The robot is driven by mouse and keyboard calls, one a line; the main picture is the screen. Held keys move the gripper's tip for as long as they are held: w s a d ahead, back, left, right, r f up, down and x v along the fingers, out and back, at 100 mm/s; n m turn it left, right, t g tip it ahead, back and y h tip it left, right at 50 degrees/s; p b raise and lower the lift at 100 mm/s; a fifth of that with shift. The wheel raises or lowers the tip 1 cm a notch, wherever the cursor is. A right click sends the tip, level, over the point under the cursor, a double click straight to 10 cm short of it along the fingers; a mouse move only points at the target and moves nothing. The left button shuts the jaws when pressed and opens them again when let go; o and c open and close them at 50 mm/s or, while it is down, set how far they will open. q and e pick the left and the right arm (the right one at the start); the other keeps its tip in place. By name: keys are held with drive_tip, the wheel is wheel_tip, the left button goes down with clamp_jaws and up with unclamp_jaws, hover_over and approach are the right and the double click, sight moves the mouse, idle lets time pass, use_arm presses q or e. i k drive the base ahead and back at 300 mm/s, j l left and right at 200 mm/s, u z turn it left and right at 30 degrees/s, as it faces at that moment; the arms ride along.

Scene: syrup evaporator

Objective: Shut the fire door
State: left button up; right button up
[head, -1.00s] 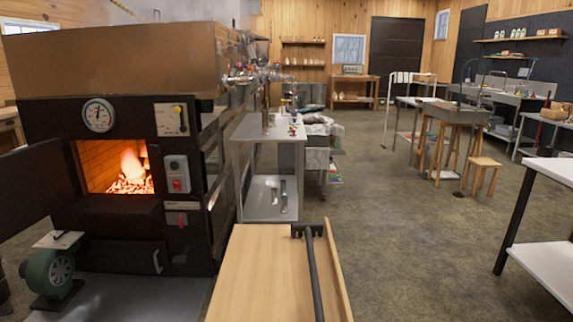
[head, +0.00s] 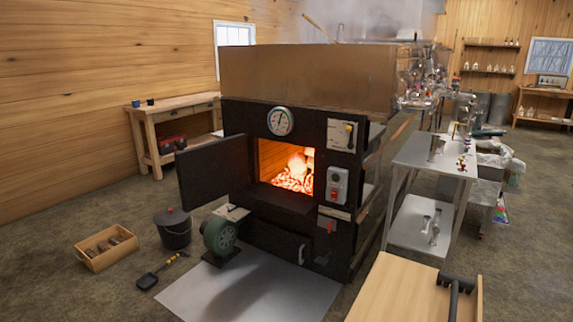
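The fire door (head: 213,180) is a dark panel on the front of the black evaporator firebox. It stands swung open to the left of the opening. Flames and glowing embers show inside the brick-lined firebox opening (head: 287,167). The front of the evaporator (head: 268,213) carries a round dial above the opening. Neither of my grippers shows in the head view.
A green blower (head: 219,236) stands on the floor before the door, by a metal floor sheet (head: 250,290). A lidded black bucket (head: 173,229), a small shovel (head: 160,271) and a wooden crate (head: 106,247) lie to the left. A wooden table (head: 405,290) holds a dark long-handled tool at front right.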

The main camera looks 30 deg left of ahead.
sight(210, 172)
drive_tip(key=k+j, duration=0.1)
drive_tip(key=j, duration=0.8)
drive_tip(key=k+j+z, duration=0.1)
drive_tip(key=j, duration=0.3)
drive_tip(key=k+j, duration=0.15)
drive_tip(key=j, duration=0.3)
drive_tip(key=j+z, duration=0.1)
drive_tip(key=j, duration=0.7)
drive_tip(key=j+z, duration=0.1)
drive_tip(key=j, duration=0.65)
drive_tip(key=j+z, duration=0.1)
drive_tip(key=j, duration=0.7)
drive_tip(key=k+j+z, duration=0.15)
drive_tip(key=j, duration=0.6)
drive_tip(key=j+z, duration=0.1)
drive_tip(key=j, duration=0.75)
drive_tip(key=j+z, duration=0.1)
drive_tip(key=j, duration=0.7)
drive_tip(key=j+z, duration=0.1)
drive_tip(key=j, duration=0.75)
drive_tip(key=k+j+z, duration=0.1)
drive_tip(key=j, duration=0.7)
drive_tip(key=k, duration=0.05)
